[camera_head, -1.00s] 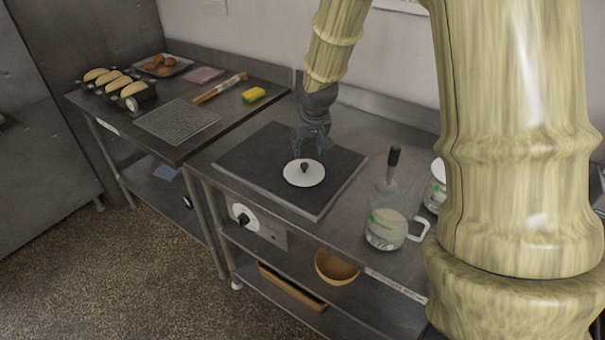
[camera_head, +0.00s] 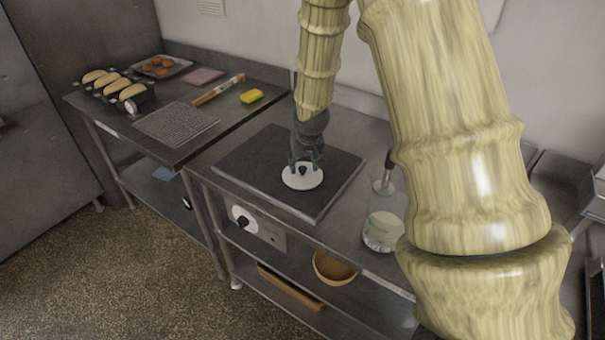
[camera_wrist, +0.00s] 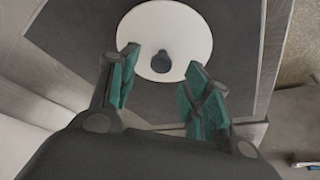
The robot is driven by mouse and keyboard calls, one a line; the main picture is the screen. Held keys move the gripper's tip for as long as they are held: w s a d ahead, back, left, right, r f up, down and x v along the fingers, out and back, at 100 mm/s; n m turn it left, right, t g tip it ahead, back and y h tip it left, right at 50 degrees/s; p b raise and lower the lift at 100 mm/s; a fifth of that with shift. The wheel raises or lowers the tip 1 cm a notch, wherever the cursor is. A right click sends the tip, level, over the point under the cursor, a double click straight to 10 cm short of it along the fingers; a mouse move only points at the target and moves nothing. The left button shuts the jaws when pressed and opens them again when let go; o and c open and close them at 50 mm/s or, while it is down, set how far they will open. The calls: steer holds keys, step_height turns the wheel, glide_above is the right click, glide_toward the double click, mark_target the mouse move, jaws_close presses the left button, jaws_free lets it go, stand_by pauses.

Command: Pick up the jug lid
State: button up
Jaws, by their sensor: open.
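The jug lid (camera_head: 303,179) is a white disc with a dark knob, lying flat on the dark square plate (camera_head: 250,171) on the counter. In the wrist view the lid (camera_wrist: 185,25) shows beyond my fingertips, with its knob (camera_wrist: 161,61) ahead of the gap between them. My gripper (camera_head: 305,165) is right over the lid in the head view, pointing down. In the wrist view my gripper (camera_wrist: 160,75) has its teal-padded fingers apart and empty, one on either side of the knob. The fingertips overlap the near part of the lid; whether they touch it I cannot tell.
A glass jug (camera_head: 384,230) stands right of the plate, partly hidden by my arm. On the left table are a rack of loaves (camera_head: 118,90), a plate of brown round items (camera_head: 160,67), a grey mat (camera_head: 176,124) and a yellow sponge (camera_head: 251,97). A bowl (camera_head: 334,268) sits on the lower shelf.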

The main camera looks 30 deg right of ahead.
mark_target(303, 173)
steer(key=shift+p+x, duration=0.4)
steer(key=shift+x, duration=1.1)
steer(key=shift+a, duration=0.1)
jaws_close()
